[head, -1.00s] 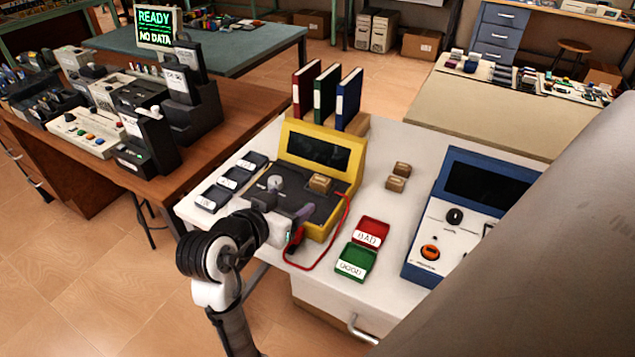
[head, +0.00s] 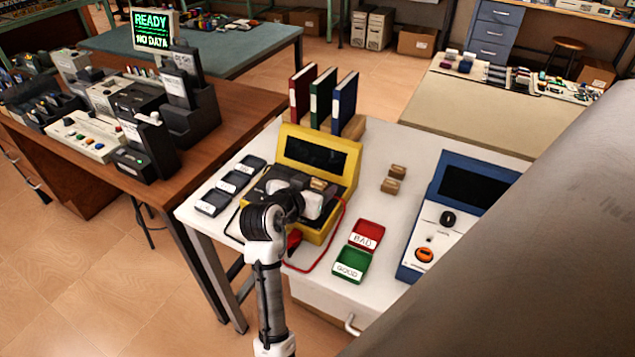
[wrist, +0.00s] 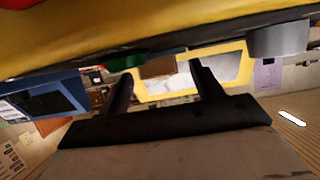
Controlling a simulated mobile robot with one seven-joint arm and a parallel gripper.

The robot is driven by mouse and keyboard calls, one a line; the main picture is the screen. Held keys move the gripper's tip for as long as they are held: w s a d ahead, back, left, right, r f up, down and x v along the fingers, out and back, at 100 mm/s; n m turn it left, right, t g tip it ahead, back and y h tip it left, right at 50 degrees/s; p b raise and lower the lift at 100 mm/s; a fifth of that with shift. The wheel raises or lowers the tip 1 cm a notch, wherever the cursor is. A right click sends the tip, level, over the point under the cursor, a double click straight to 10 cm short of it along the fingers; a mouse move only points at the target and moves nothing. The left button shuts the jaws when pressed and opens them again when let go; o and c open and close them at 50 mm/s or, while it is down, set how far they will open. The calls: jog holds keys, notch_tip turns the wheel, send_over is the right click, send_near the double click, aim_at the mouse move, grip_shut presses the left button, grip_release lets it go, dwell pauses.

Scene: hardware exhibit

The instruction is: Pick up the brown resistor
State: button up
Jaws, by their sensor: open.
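In the head view a small brown resistor block (head: 319,184) sits on the dark panel of the yellow tester (head: 341,167). Two similar brown blocks lie on the white table, one at the back (head: 398,171) and one just in front of it (head: 390,186). My gripper (head: 318,197) is low over the tester panel, close to the block there; my arm hides part of the panel. The wrist view looks tilted, with the two dark fingers of my gripper (wrist: 162,84) spread apart. A brown block (wrist: 158,68) shows between and beyond them; contact cannot be told.
A red BAD tray (head: 367,234) and a green GOOD tray (head: 351,263) are right of the tester. A blue tester (head: 415,262) stands farther right. Binders (head: 321,97) stand behind. A red cable (head: 335,232) loops at the tester's front right. Dark boxes (head: 231,184) lie left.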

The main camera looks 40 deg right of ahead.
jog(key=shift+d+f, duration=0.1)
jog(key=shift+d, duration=0.05)
jog(key=c, duration=1.1)
jog(key=shift+o, duration=0.2)
